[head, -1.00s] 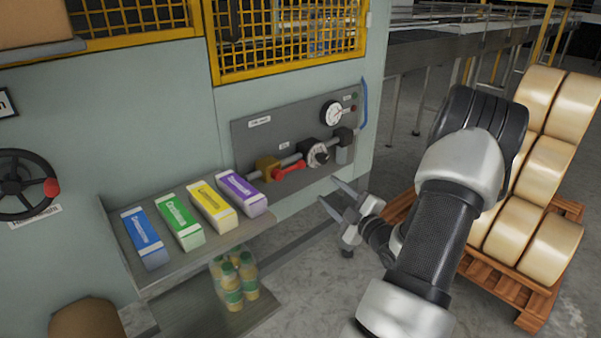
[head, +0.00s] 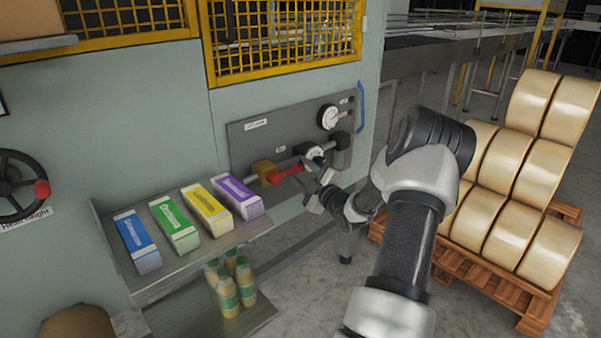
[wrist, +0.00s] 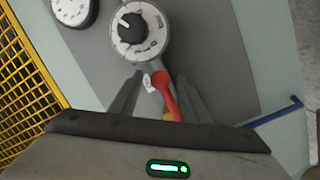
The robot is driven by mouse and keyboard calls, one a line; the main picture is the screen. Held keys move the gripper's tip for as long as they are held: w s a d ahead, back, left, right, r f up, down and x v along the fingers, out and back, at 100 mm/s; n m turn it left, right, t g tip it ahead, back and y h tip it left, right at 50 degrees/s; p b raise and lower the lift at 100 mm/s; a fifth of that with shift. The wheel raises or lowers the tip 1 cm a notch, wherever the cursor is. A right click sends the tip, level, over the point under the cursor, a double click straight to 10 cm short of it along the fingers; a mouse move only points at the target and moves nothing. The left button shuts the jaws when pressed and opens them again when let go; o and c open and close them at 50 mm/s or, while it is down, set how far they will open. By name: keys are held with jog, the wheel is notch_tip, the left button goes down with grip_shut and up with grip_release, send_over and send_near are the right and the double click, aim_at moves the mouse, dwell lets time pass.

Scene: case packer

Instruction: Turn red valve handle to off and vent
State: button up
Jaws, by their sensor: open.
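The red valve handle (head: 286,173) lies along the pipe on the grey panel (head: 245,141), beside a brass-coloured valve body (head: 263,169). In the wrist view the red handle (wrist: 165,92) shows between the two fingers, with a small white tag beside it. My gripper (head: 306,180) is open in front of the panel, its fingertips close to the handle. The wrist view shows my gripper's fingers (wrist: 157,98) on either side of the handle; I cannot tell whether they touch it. A black knob on a round dial (wrist: 130,28) sits just beyond the handle.
A pressure gauge (head: 329,117) is on the panel's upper right, near a blue hose (head: 360,108). A shelf (head: 170,268) with coloured cartons stands left of the panel. A pallet (head: 465,270) of large rolls stands right. A yellow mesh guard (head: 285,40) is above.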

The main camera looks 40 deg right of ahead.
jog(key=shift+c, duration=0.3)
grip_shut()
